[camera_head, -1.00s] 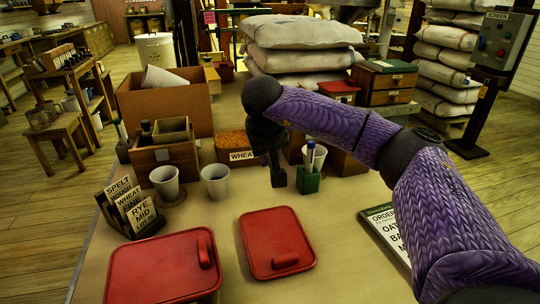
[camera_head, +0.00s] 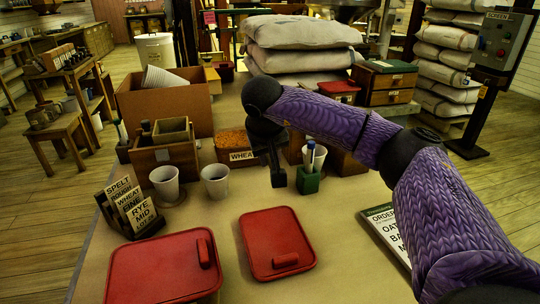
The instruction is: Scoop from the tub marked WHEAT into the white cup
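The tub marked WHEAT (camera_head: 242,156) stands behind the cups, filled with orange-brown grain, its label facing me. Two whitish cups stand in front and to the left of it. One cup (camera_head: 165,184) is on a dark round coaster, and the other cup (camera_head: 215,182) is to its right. My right gripper (camera_head: 277,178), dark and pointing down, hangs just right of the WHEAT tub, beside the green pen holder. Its fingers are too dark to show whether they are open or hold anything. I cannot make out a scoop. My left gripper is not in view.
Two red lids (camera_head: 162,270) and (camera_head: 277,245) lie at the front. Label cards (camera_head: 135,208) stand at left, and a green pen holder (camera_head: 308,181) at right. A wooden box (camera_head: 163,155) and a cardboard box (camera_head: 180,105) stand behind. An order board (camera_head: 388,232) lies at right.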

